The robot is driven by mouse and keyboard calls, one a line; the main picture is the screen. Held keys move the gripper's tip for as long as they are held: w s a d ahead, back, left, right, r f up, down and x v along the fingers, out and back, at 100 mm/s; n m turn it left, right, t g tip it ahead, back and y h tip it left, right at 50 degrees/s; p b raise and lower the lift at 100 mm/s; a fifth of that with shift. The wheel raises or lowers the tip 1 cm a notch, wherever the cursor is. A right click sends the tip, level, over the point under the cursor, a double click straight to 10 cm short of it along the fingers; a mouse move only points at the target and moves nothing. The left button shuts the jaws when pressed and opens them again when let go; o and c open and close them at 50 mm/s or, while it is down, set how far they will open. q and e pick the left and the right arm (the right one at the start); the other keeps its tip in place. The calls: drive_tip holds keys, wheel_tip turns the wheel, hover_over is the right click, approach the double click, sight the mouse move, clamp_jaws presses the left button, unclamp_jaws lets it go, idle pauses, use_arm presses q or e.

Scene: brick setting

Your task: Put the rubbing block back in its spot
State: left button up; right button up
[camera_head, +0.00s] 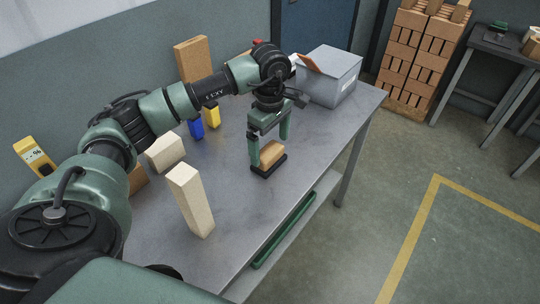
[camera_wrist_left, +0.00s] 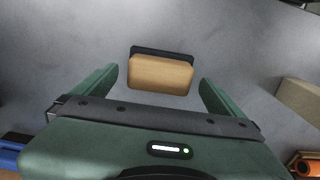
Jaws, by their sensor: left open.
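The rubbing block (camera_head: 272,153) has a tan top and a black lower part on the grey workbench (camera_head: 225,220). I cannot tell whether the black part is its own base or a holder under it. My left gripper (camera_head: 269,151) points down over the block with its green fingers apart, one on each side. In the left wrist view the block (camera_wrist_left: 161,75) lies between the open fingers (camera_wrist_left: 160,82), with a gap on both sides. The right gripper is not in view.
A tall cream block (camera_head: 190,202) stands near the front edge; another cream block (camera_head: 166,153) lies behind it. Blue (camera_head: 196,129) and yellow (camera_head: 212,116) items and an upright tan board (camera_head: 192,59) stand farther back. A grey bin (camera_head: 342,88) occupies the far end.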

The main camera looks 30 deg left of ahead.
sight(270, 151)
use_arm(q)
wheel_tip(270, 151, up, 7)
drive_tip(key=shift+f, duration=0.1)
drive_tip(key=shift+d, duration=0.1)
idle(0.6)
